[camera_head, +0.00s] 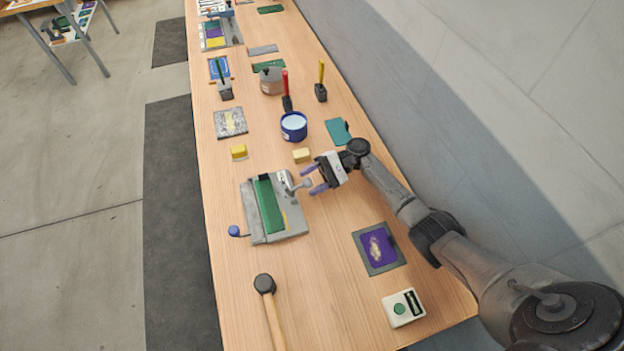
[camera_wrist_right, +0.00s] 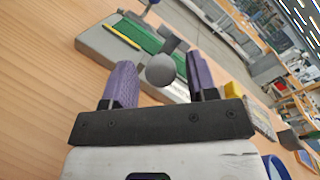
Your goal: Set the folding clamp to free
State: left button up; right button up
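The folding clamp is a grey flat device (camera_head: 291,222) with a long green bar (camera_head: 270,205) on top. It lies on the wooden table, and also shows in the right wrist view (camera_wrist_right: 95,40). A grey lever with a round grey knob (camera_head: 306,183) sticks out at its upper right. A thin arm with a blue knob (camera_head: 234,230) sticks out on its left. My right gripper (camera_head: 312,180) is open with purple fingers. In the wrist view the grey knob (camera_wrist_right: 160,70) shows between the fingers, near the tips; neither finger clearly touches it. My left gripper is not in view.
A purple-topped panel (camera_head: 380,247) and a white box with a green button (camera_head: 403,308) lie nearer. A mallet (camera_head: 266,290) lies at the front. A yellow block (camera_head: 302,155) and a blue tub (camera_head: 293,126) stand beyond the gripper. A wall runs along the right.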

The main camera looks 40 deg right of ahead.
jog(key=d, duration=0.2)
jog(key=d+b, duration=0.1)
jog(key=d, duration=0.3)
jog(key=shift+s+d+b, duration=0.3)
jog(key=shift+s+d, duration=0.05)
jog(key=shift+d, duration=0.05)
jog(key=shift+d+r, duration=0.15)
jog(key=shift+d, duration=0.2)
